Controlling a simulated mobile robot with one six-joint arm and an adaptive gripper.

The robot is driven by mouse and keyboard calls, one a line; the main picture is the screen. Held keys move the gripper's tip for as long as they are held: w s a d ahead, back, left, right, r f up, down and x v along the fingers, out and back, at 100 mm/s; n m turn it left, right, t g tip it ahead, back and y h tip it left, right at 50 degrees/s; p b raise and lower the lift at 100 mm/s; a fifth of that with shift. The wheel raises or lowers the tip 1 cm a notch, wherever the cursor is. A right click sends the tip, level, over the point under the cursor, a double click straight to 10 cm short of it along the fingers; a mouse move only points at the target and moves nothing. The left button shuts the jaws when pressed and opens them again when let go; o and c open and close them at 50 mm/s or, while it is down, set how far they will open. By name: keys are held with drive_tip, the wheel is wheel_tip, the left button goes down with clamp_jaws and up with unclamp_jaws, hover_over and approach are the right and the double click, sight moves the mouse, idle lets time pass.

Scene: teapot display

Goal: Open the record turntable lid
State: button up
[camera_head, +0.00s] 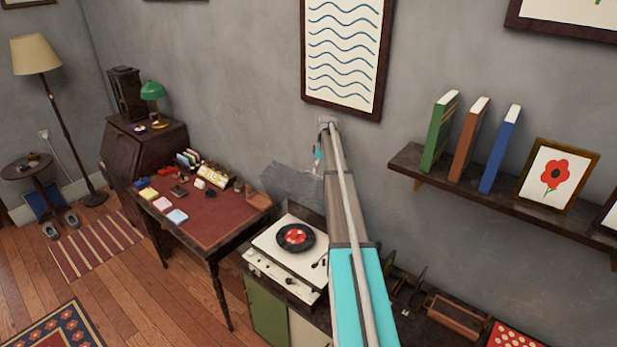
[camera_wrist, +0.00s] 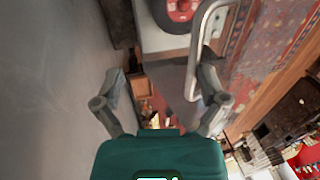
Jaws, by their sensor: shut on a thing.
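The record turntable (camera_head: 268,255) is a white deck on a low cabinet, with a black record (camera_head: 296,237) with a red label on it. Its grey see-through lid (camera_head: 292,183) stands raised at the back, tilted up against the wall side. My gripper (camera_head: 317,172) is at the lid's upper right edge, partly hidden by my arm. In the wrist view, my gripper's two fingers (camera_wrist: 166,88) reach forward around a dim grey panel that seems to be the lid. The exact contact is hard to see. The record (camera_wrist: 178,10) shows at the top there.
A desk (camera_head: 213,222) with small items stands left of the turntable. A framed wave picture (camera_head: 343,60) hangs behind my arm. A shelf (camera_head: 480,200) with books is on the right. Open wooden floor (camera_head: 165,300) lies at front left.

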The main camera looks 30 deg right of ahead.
drive_tip(key=shift+o, duration=0.5)
drive_tip(key=shift+w+d+f, duration=0.1)
drive_tip(key=shift+d+f, duration=0.15)
drive_tip(key=shift+d, duration=0.9)
drive_tip(key=shift+c, duration=0.3)
drive_tip(key=shift+w+d, duration=0.15)
drive_tip(key=shift+d, duration=0.05)
clamp_jaws()
drive_tip(key=shift+a+r, duration=0.1)
drive_tip(key=shift+r, duration=0.05)
drive_tip(key=shift+o, duration=1)
unclamp_jaws()
